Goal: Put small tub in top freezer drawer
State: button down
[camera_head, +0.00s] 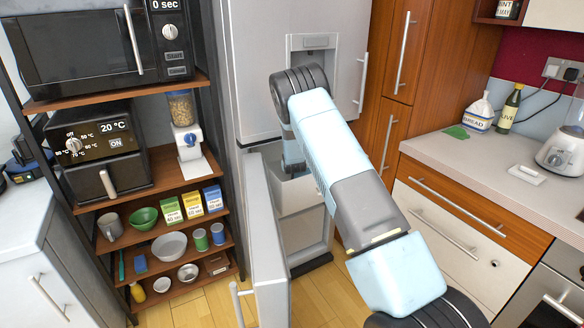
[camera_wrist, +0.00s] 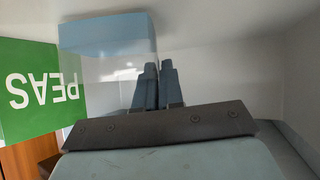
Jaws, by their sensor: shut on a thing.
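The small tub (camera_wrist: 105,38) has a pale blue top and clear, whitish sides and shows at the upper left of the wrist view. My gripper (camera_wrist: 158,66) is shut on the tub at its right end, with the two fingers close together. In the head view my arm reaches down into the top freezer drawer (camera_head: 303,196), which stands behind the open freezer door. My fingers and the tub are hidden there. White walls surround the tub in the wrist view. I cannot tell whether the tub touches the drawer floor.
A green PEAS box (camera_wrist: 30,95) is close beside the tub. The open freezer door (camera_head: 263,245) stands left of my arm. A shelf rack (camera_head: 150,217) with bowls and boxes is further left. A worktop (camera_head: 510,165) is on the right.

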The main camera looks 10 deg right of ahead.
jog(key=shift+f, duration=0.15)
jog(key=c, duration=1.2)
grip_release()
jog(key=shift+s, duration=0.1)
jog(key=shift+v, duration=3.6)
grip_shut()
